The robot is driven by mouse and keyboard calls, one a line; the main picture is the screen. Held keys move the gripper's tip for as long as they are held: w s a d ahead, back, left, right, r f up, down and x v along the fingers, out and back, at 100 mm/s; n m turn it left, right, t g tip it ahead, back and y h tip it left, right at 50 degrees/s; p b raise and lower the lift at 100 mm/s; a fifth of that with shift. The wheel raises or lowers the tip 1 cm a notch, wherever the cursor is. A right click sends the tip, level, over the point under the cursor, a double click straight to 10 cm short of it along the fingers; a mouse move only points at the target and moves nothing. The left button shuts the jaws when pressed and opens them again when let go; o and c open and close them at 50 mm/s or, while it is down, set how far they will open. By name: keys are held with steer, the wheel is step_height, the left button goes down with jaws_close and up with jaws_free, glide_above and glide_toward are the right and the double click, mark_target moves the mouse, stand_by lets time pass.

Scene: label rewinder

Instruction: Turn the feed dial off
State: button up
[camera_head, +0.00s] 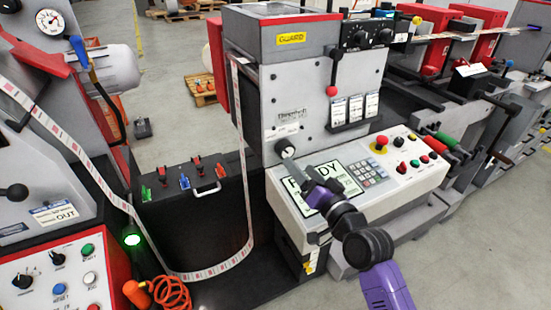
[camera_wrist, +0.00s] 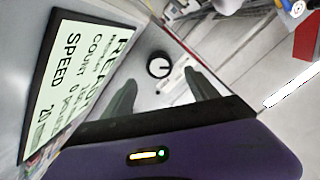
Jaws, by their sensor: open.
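A round dial (camera_wrist: 159,66) with a black rim and a white face carrying a dark mark shows in the wrist view. It lies between and beyond the two dark fingers of my gripper (camera_wrist: 160,78), which are apart with nothing between them. In the head view my gripper (camera_head: 293,168) reaches up and left over the display to the dial (camera_head: 284,147) on the machine's grey front. Any label naming the dial is too small to read, and I cannot tell whether the fingers touch it.
A READY display (camera_head: 335,182) lies right below the dial, close to my gripper. A keypad (camera_head: 370,173) and a red stop button (camera_head: 381,141) are to its right. A label web (camera_head: 247,190) runs down at the left.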

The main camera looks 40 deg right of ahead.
mark_target(287, 154)
steer(key=shift+w+f, duration=0.1)
steer(key=shift+p+x, duration=0.4)
steer(key=shift+x, duration=3.4)
steer(key=shift+a+f, duration=0.1)
